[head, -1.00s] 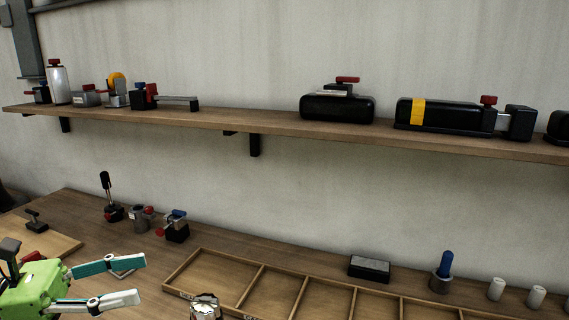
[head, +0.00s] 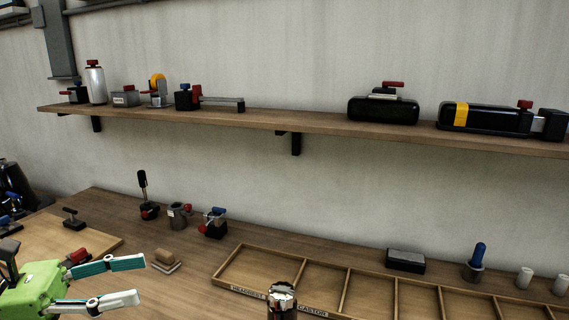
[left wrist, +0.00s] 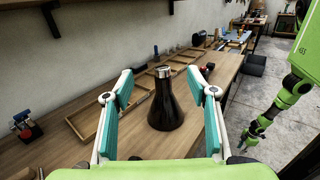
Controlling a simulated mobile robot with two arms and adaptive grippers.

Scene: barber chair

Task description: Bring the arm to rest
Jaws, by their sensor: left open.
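My left gripper (head: 142,281) is at the lower left of the head view, its two white and teal fingers spread apart with nothing between them. In the left wrist view my left gripper (left wrist: 160,74) is also open. A black flask-like bottle with a silver top (left wrist: 166,106) appears beyond and between the fingers there, apart from them. Its metal top (head: 283,294) shows at the bottom of the head view. A green arm of mine hangs at the right of the left wrist view; its small dark end (left wrist: 243,146) is too small to read.
A wooden divided tray (head: 345,290) lies on the workbench (head: 200,285). A small block with a rounded top (head: 166,262) is just right of my left gripper. Several clamps and tools stand near the wall. A shelf (head: 330,133) above holds more tools. Floor shows right of the bench.

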